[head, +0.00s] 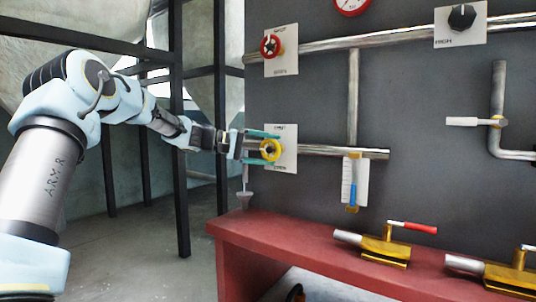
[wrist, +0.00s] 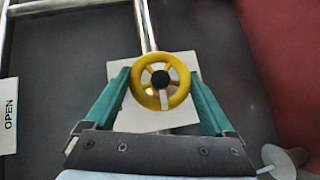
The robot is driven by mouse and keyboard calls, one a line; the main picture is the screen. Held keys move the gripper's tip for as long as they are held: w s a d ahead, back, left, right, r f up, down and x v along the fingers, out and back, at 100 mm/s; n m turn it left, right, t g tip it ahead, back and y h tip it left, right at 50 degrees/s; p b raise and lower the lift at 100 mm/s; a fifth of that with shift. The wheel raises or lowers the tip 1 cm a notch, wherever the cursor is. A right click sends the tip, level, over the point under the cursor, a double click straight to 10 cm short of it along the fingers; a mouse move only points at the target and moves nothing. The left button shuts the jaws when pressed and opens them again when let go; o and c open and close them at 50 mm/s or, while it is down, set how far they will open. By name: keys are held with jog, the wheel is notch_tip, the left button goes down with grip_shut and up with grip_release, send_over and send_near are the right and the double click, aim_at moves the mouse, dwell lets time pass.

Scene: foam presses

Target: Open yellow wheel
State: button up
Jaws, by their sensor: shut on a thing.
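The yellow wheel (head: 270,150) is a small handwheel on a white plate (head: 288,162) fixed to the grey panel. In the wrist view the yellow wheel (wrist: 161,82) shows its ring, spokes and dark hub. My gripper (head: 264,142) is at the wheel, with one teal finger above it and one below in the head view. In the wrist view my gripper (wrist: 160,95) has a finger on each side of the wheel's rim, shut on it. The fingertips partly cover the plate behind.
A red wheel (head: 271,46) sits on its own plate above. A black knob (head: 462,18) and a gauge (head: 352,3) are on the panel. A red bench (head: 300,232) below carries brass valves (head: 386,250). A grey funnel (head: 245,197) is below my gripper.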

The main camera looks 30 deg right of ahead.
dwell(0.4)
jog(key=o, duration=1.1)
jog(key=shift+f, duration=0.1)
jog(key=v, duration=1)
jog(key=shift+w+a+f, duration=0.1)
jog(key=shift+a+f, duration=0.05)
jog(key=shift+a, duration=0.25)
jog(key=shift+f, duration=0.1)
